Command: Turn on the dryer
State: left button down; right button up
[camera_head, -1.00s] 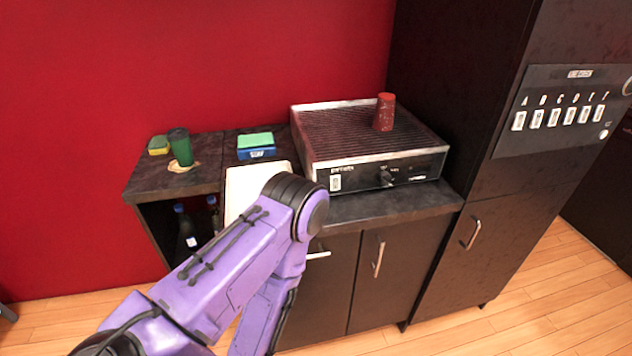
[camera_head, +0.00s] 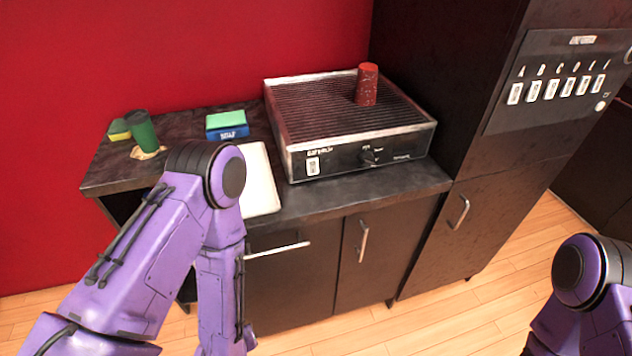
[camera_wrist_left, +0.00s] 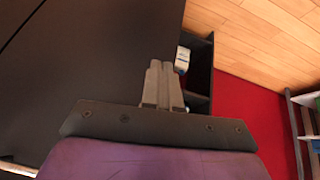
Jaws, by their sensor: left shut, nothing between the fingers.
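The dryer (camera_head: 350,125) is a low black and silver box with a ribbed top on the counter. Its front panel has a white rocker switch (camera_head: 313,166) at the left and a black round knob (camera_head: 371,155) near the middle. A red cup (camera_head: 367,85) stands upside down on its top. My left arm reaches in front of the counter, and its gripper is out of the head view. In the left wrist view my left gripper (camera_wrist_left: 164,70) is shut and empty, in front of a dark cabinet surface. My right gripper is not in view; only part of that arm shows.
A green cup (camera_head: 143,132), a green and blue sponge box (camera_head: 227,126) and a white tray (camera_head: 262,180) are on the counter to the dryer's left. A tall dark cabinet with a panel of lettered switches (camera_head: 556,90) stands at the right. The counter strip before the dryer is clear.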

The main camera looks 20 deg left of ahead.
aim_at(313, 172)
pick_arm(q)
jog(key=w+d+r+n+t+h+b, duration=0.1)
jog(key=w+d+r+n+t+b, duration=0.15)
jog(key=w+d, duration=0.45)
jog(key=w+d+r+n+t+b, duration=0.2)
jog(key=w+d+r+n+t, duration=0.15)
jog(key=w, duration=0.55)
jog(key=w+d+r+n+t+y+b, duration=0.1)
jog(key=w+d+r+n, duration=0.2)
jog(key=r+n, duration=0.15)
jog(key=w+d+r+n+t, duration=0.2)
jog(key=d+r+n, duration=0.1)
jog(key=r, duration=0.2)
notch_tip(313, 172, up, 14)
jog(key=s+d+n+y+b, duration=0.1)
jog(key=n+y, duration=0.5)
jog(key=n, duration=1.5)
jog(key=shift+s+f+g, duration=0.15)
jog(key=shift+s+g, duration=0.1)
jog(key=shift+g, duration=0.05)
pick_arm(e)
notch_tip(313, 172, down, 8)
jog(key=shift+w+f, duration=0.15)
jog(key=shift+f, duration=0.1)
pick_arm(q)
jog(key=p+x, duration=0.3)
jog(key=x, duration=1.1)
jog(key=shift+a, duration=0.1)
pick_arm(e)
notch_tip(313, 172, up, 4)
